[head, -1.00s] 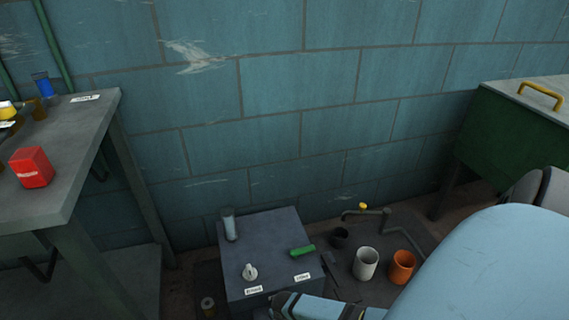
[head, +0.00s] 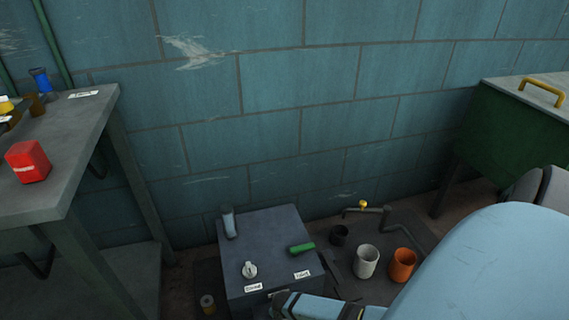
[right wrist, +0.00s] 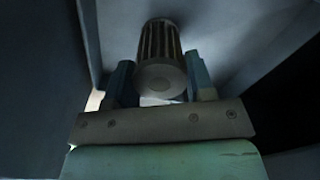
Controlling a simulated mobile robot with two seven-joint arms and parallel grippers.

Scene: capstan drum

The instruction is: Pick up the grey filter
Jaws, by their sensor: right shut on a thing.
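The grey filter (right wrist: 160,42) is a ribbed cylinder with a plain round end cap facing the camera in the right wrist view. My right gripper (right wrist: 158,74) is shut on it, with one finger on each side of the cap end. Grey surfaces surround the filter; I cannot tell whether it touches them. In the head view my right arm comes in from the lower right and reaches the front of a dark grey box (head: 270,232). The gripper's fingers and the filter are hidden there. My left gripper is not in view.
On the box are a grey-blue cylinder (head: 230,224), a pale knob (head: 249,270) and a green handle (head: 302,248). A white cup (head: 365,262) and an orange cup (head: 402,265) stand to its right. A table (head: 75,150) with a red block (head: 28,162) is at left.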

